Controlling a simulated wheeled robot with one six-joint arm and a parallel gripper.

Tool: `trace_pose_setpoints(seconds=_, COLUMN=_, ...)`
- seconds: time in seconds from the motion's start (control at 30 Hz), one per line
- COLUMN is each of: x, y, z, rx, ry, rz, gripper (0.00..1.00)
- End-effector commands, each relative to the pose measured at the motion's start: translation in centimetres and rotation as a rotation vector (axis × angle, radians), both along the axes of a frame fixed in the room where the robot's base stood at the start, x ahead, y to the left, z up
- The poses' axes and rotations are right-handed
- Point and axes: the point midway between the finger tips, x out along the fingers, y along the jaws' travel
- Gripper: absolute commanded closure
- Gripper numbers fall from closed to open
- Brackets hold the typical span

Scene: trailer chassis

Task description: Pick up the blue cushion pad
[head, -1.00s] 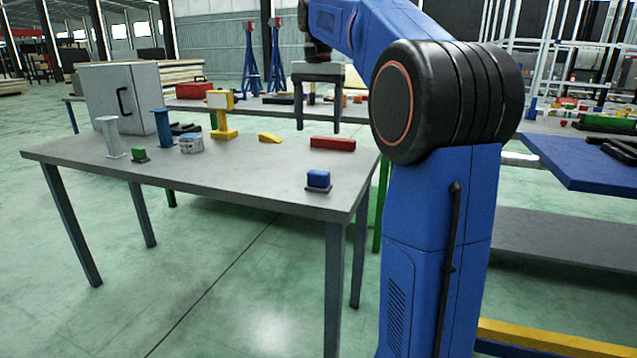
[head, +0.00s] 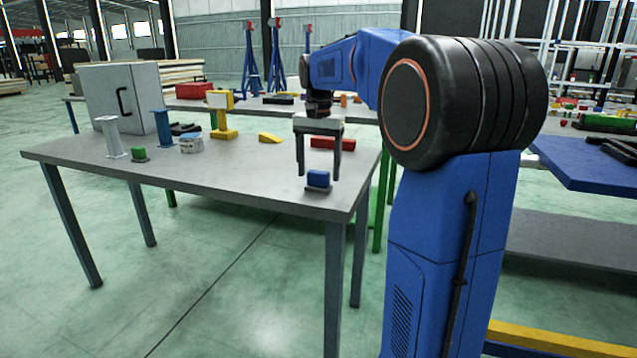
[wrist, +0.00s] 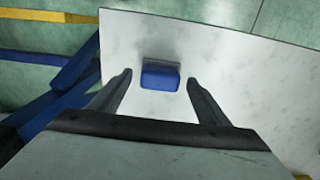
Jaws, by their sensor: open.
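The blue cushion pad (head: 318,178) is a small blue block on a dark base, near the front right corner of the grey table (head: 230,180). In the wrist view the blue cushion pad (wrist: 160,77) lies ahead, between the lines of the two fingers. My gripper (head: 318,174) is open and empty, pointing down above the table at the pad. In the wrist view the fingertips of my gripper (wrist: 159,76) are apart on either side of the pad. I cannot tell how far above the pad they are.
A red block (head: 333,143) lies behind my gripper. A yellow wedge (head: 269,138), a yellow stand (head: 222,115), a tin (head: 191,143), a green block (head: 139,155) and a grey cabinet (head: 120,97) stand farther left. The table's front right edge is close to the pad.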

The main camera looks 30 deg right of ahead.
Motion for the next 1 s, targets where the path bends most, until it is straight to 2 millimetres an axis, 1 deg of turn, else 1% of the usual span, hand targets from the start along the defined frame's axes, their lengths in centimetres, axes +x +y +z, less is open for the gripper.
trace_pose_setpoints(seconds=0.03, x=0.0, y=0.0, z=-0.7, rx=0.001, ry=0.002, rz=0.0, gripper=0.3)
trace_pose_setpoints(seconds=0.1, x=0.0, y=0.0, z=-1.4, rx=0.0, ry=0.001, rz=0.0, gripper=0.3)
trace_pose_setpoints(seconds=0.2, x=0.0, y=0.0, z=-1.9, rx=0.0, ry=0.0, rz=0.0, gripper=0.3)
trace_pose_setpoints(seconds=0.43, x=0.0, y=0.0, z=-2.0, rx=0.0, ry=0.0, rz=0.0, gripper=0.3)
trace_pose_setpoints(seconds=0.47, x=0.0, y=0.0, z=-2.0, rx=0.0, ry=0.0, rz=0.0, gripper=0.34)
trace_pose_setpoints(seconds=0.5, x=0.0, y=0.0, z=-2.0, rx=0.0, ry=0.0, rz=0.0, gripper=0.44)
trace_pose_setpoints(seconds=0.57, x=0.0, y=0.0, z=-2.0, rx=0.0, ry=0.0, rz=0.0, gripper=0.58)
trace_pose_setpoints(seconds=0.6, x=0.0, y=0.0, z=-2.0, rx=0.0, ry=0.0, rz=0.0, gripper=0.68)
trace_pose_setpoints(seconds=0.63, x=0.0, y=0.0, z=-2.0, rx=0.0, ry=0.0, rz=0.0, gripper=0.75)
trace_pose_setpoints(seconds=0.67, x=0.0, y=0.0, z=-2.0, rx=0.0, ry=0.0, rz=0.0, gripper=0.78)
trace_pose_setpoints(seconds=0.9, x=0.0, y=0.0, z=-1.9, rx=0.0, ry=0.0, rz=0.0, gripper=0.78)
trace_pose_setpoints(seconds=1.0, x=0.1, y=0.0, z=-1.4, rx=-0.001, ry=-0.002, rz=0.0, gripper=0.78)
